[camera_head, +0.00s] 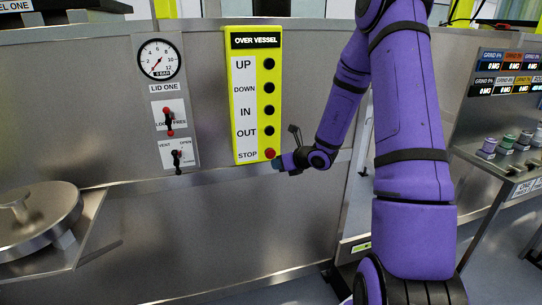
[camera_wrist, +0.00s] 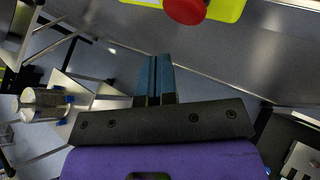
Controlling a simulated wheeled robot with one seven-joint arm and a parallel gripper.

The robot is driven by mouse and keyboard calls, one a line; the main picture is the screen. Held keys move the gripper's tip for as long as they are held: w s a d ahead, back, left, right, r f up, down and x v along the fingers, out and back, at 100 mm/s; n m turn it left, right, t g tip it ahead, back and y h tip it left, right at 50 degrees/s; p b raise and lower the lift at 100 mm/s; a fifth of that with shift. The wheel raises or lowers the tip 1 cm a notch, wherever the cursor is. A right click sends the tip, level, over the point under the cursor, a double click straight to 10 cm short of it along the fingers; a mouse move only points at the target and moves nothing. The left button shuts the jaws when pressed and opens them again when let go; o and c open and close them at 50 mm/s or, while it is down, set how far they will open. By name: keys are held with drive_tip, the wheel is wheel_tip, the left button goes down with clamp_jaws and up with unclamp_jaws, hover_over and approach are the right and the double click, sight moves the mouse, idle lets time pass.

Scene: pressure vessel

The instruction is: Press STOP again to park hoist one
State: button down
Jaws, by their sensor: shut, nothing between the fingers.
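The yellow hoist panel (camera_head: 257,95), headed OVER VESSEL, hangs on the steel wall with UP, DOWN, IN, OUT and STOP rows. UP, DOWN, IN and OUT have black buttons. The red STOP button (camera_head: 270,153) is at the bottom right of the panel. My gripper (camera_head: 277,164) is just below and right of STOP in the head view; I cannot tell whether it touches. In the wrist view the red button (camera_wrist: 186,10) shows at the top edge, apart from the closed blue fingertips of my gripper (camera_wrist: 155,62), which hold nothing.
Left of the panel is a LID ONE plate with a gauge (camera_head: 161,59), a red-handled lever (camera_head: 168,121) and a VENT/OPEN lever (camera_head: 177,160). A round metal lid (camera_head: 38,215) lies at the lower left. A bench with small cups (camera_head: 489,147) stands at the right.

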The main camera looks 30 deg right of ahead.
drive_tip(key=shift+w+d, duration=0.25)
drive_tip(key=shift+w, duration=0.75)
drive_tip(key=shift+w, duration=0.1)
idle(1.3)
drive_tip(key=shift+w+d, duration=0.1)
drive_tip(key=shift+w, duration=0.2)
drive_tip(key=shift+w+d, duration=0.15)
drive_tip(key=shift+w, duration=0.3)
idle(0.8)
drive_tip(key=shift+s, duration=0.2)
drive_tip(key=shift+s+a, duration=0.3)
drive_tip(key=shift+s, duration=0.4)
drive_tip(key=s, duration=0.2)
drive_tip(key=s+a, duration=0.1)
drive_tip(key=s, duration=0.1)
drive_tip(key=shift+s+a, duration=0.15)
drive_tip(key=shift+s, duration=0.25)
